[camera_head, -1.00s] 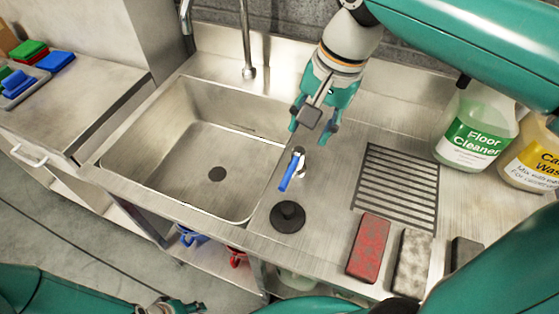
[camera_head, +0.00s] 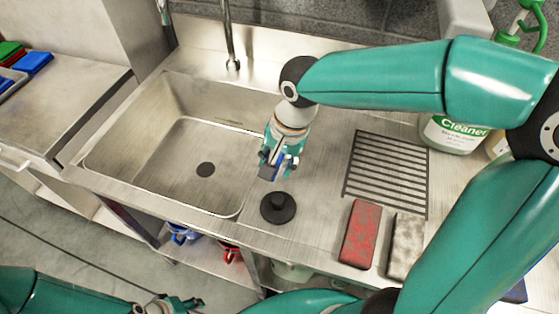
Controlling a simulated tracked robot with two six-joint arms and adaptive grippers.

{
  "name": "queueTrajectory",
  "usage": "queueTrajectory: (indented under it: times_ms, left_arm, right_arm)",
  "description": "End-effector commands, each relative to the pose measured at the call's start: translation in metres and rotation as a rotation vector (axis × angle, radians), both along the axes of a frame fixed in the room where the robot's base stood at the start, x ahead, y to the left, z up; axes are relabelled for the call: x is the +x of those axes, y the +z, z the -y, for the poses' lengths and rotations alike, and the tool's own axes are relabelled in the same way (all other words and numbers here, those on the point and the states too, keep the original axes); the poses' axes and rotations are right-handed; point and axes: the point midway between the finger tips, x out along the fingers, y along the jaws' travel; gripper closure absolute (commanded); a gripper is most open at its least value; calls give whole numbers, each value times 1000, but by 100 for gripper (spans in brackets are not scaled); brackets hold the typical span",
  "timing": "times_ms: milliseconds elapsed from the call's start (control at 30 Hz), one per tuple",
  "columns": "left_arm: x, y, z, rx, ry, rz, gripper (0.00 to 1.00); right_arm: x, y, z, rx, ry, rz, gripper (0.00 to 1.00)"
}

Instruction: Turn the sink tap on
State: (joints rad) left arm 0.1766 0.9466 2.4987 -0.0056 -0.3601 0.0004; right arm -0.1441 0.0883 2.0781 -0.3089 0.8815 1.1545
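The steel sink (camera_head: 150,130) is at left centre, with the tall spout (camera_head: 228,35) of the tap behind it. My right gripper (camera_head: 279,170) points down at the counter just right of the basin, over the place of the blue tap lever. The gripper hides most or all of the lever; a small dark blue patch shows between its fingers. I cannot tell whether the fingers touch or grip it. No water shows at the spout. My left gripper (camera_head: 172,304) is low at the bottom edge, away from the sink, and its opening is unclear.
A black plug (camera_head: 278,208) lies just in front of my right gripper. A red sponge (camera_head: 359,234) and a grey sponge (camera_head: 405,247) lie to the right, before the drain grille (camera_head: 388,172).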

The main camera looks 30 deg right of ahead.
Motion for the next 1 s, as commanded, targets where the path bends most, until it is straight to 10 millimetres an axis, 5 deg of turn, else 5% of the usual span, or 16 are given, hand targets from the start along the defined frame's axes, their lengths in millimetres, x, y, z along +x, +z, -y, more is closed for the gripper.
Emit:
queueTrajectory:
  times_ms: [333,600,1000]
  left_arm:
    - [0,0,0,0,0,0,60]
    - [0,0,0,0,0,0,60]
    - [0,1,0,0,0,0,60]
  right_arm:
    - [1,-4,-1,0,0,0,58]
    - [1,-3,-1,1,0,1,100]
    - [2,-3,2,-1,4,2,100]
